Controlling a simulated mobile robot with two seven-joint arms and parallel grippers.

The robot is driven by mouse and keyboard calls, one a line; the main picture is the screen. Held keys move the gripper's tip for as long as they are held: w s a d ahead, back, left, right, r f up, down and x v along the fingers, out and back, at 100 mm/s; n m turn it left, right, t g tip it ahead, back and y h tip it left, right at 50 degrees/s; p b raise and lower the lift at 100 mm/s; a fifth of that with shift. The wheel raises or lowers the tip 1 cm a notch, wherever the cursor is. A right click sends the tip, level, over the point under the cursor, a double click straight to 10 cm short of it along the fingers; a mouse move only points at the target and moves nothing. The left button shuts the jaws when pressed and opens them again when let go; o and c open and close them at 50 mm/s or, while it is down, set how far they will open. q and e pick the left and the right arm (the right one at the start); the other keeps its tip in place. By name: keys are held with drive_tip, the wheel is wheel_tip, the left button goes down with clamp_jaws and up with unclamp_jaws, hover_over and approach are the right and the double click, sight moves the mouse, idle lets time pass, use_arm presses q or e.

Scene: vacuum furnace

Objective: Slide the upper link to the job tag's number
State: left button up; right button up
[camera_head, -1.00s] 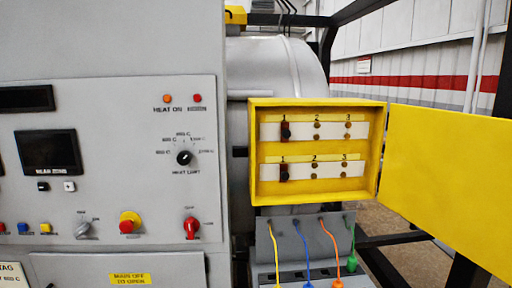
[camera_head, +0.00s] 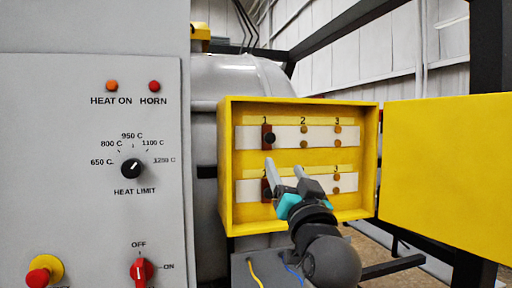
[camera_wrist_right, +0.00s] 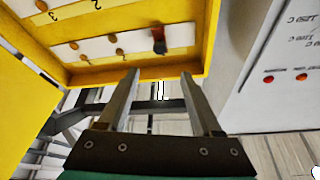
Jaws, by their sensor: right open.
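The upper link (camera_head: 268,136), a dark red-brown bar with a black knob, sits at position 1 on the upper white strip (camera_head: 320,137) in the yellow box. It also shows in the right wrist view (camera_wrist_right: 158,40), upside down. The lower link (camera_head: 266,188) is at position 1 on the lower strip, partly hidden by my gripper. My right gripper (camera_head: 285,166) is open and empty, in front of the box, its fingertips just below the upper link in the picture. The gripper also shows in the wrist view (camera_wrist_right: 163,85). The job tag and left gripper are out of view.
The yellow box (camera_head: 226,165) has raised walls, and its yellow door (camera_head: 446,185) stands open to the right. The grey control panel (camera_head: 70,200) with the heat limit knob (camera_head: 132,168) is at the left. Yellow and blue cables run below the box.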

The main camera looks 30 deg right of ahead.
sight(271, 139)
drive_tip(key=p+x, duration=0.1)
drive_tip(key=x, duration=1.4)
clamp_jaws()
idle(0.4)
idle(1.0)
